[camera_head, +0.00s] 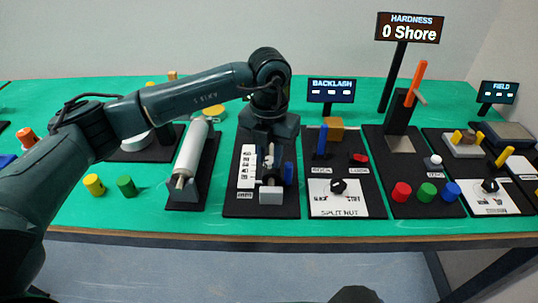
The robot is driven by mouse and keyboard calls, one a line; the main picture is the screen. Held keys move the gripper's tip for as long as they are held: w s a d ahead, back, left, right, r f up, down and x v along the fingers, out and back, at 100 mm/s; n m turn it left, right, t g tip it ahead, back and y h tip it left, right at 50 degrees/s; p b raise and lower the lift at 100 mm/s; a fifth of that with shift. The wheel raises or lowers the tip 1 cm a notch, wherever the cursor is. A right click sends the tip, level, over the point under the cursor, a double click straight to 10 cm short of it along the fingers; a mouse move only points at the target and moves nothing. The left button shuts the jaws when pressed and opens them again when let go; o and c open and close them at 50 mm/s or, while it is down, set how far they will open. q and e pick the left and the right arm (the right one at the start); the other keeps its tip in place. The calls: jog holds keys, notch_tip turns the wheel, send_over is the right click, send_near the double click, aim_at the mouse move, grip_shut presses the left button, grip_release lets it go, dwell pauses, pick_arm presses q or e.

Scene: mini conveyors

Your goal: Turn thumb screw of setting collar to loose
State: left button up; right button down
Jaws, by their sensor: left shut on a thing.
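The setting collar's device stands on a black board (235,205) with a white label panel (246,167) on its left side. My left gripper (268,158) reaches down over this device from above and is shut on a small part there, which looks like the thumb screw of the setting collar. The gripper hides most of the collar and the screw, so I cannot tell how the screw is turned. A pale grey block (271,196) sits at the front of the device. My right gripper is not in view.
A grey cylinder device (192,148) stands close on the left, with yellow (94,185) and green (127,187) cylinders beyond it. The split nut board (340,205) with a black knob is close on the right. Further right stands the hardness tester (398,115). The table's front edge is near.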

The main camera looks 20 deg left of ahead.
aim_at(269, 160)
pick_arm(q)
jog(key=shift+n, duration=1)
jog(key=o, duration=1)
jog(key=shift+r, duration=0.1)
notch_tip(269, 160, up, 13)
jog(key=shift+b, duration=0.45)
